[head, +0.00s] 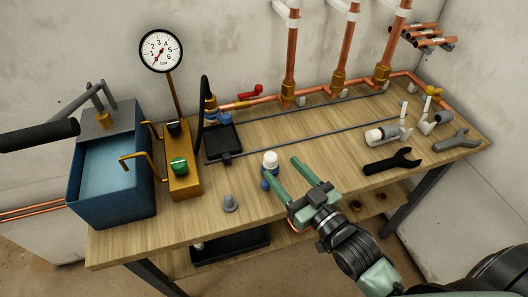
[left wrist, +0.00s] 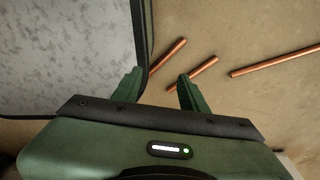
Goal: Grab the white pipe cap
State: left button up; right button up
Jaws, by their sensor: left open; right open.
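A small white cap-like piece (head: 270,158) stands upright on the wooden workbench, with a blue part (head: 266,183) at its lower side; I take it for the white pipe cap. My right gripper (head: 281,167) is open over the bench, fingers pointing toward the white piece, its left fingertip close to it. Nothing shows between its fingers, and I cannot tell whether it touches the piece. My left gripper (left wrist: 157,82) is open and empty in the left wrist view, above a brown floor, away from the cap.
Copper pipes (head: 292,50) rise behind. Copper rods (left wrist: 275,62) lie on the floor.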

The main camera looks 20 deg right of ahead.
aim_at(271, 157)
jog(key=shift+w+a+r, duration=0.1)
jog(key=shift+w+r, duration=0.05)
jog(key=shift+w, duration=0.3)
jog(key=shift+x, duration=0.8)
jog(key=p+x, duration=0.1)
jog(key=x, duration=0.2)
jog(key=shift+w+a, duration=0.15)
jog(key=shift+w, duration=0.15)
jog(key=shift+w+f, duration=0.2)
jog(key=shift+f, duration=0.05)
pick_arm(q)
jog(key=shift+s+d+r, duration=0.2)
jog(key=shift+s+r, duration=0.35)
jog(key=shift+s, duration=0.05)
pick_arm(e)
grip_shut()
